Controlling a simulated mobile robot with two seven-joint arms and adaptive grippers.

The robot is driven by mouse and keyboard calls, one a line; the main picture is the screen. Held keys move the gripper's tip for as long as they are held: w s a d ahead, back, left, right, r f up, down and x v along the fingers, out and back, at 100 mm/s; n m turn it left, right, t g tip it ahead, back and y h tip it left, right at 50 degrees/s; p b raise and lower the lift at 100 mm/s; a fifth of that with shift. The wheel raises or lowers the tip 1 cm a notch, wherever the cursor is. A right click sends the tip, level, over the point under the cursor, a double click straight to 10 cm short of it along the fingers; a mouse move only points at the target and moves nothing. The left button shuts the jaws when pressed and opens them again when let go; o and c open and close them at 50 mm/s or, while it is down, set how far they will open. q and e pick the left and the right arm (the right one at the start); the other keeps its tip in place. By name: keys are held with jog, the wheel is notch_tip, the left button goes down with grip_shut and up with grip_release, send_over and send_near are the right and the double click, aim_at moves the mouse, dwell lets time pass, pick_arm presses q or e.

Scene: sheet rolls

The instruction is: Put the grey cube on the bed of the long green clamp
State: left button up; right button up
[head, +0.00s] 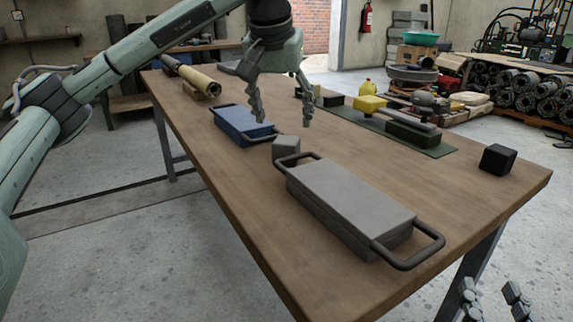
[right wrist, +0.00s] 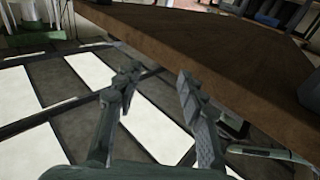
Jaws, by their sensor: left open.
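The grey slab (head: 350,200) with two dark handles lies at the table's near middle. A blue handled block (head: 240,122) is behind the cube. A black cube (head: 497,160) stands near the right edge. A yellowish tube (head: 200,83) lies farther back. Wood between slab and clamp is clear.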

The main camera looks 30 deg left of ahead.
aim_at(287, 139)
pick_arm(q)
jog(key=b+x, duration=0.1)
jog(key=x, duration=0.6)
jog(key=shift+w+f, duration=0.15)
jog(key=shift+f, duration=0.05)
jog(key=shift+r, duration=0.1)
jog(key=c, duration=1.4)
pick_arm(e)
jog(key=r+t, duration=0.1)
jog(key=s+a+r+y, duration=0.1)
jog(key=r, duration=0.1)
jog(key=r+t, duration=0.1)
jog(key=r, duration=0.1)
jog(key=shift+s+a+r+t+y, duration=0.1)
jog(key=shift+s+a+t+y, duration=0.05)
jog(key=shift+s+t+y, duration=0.2)
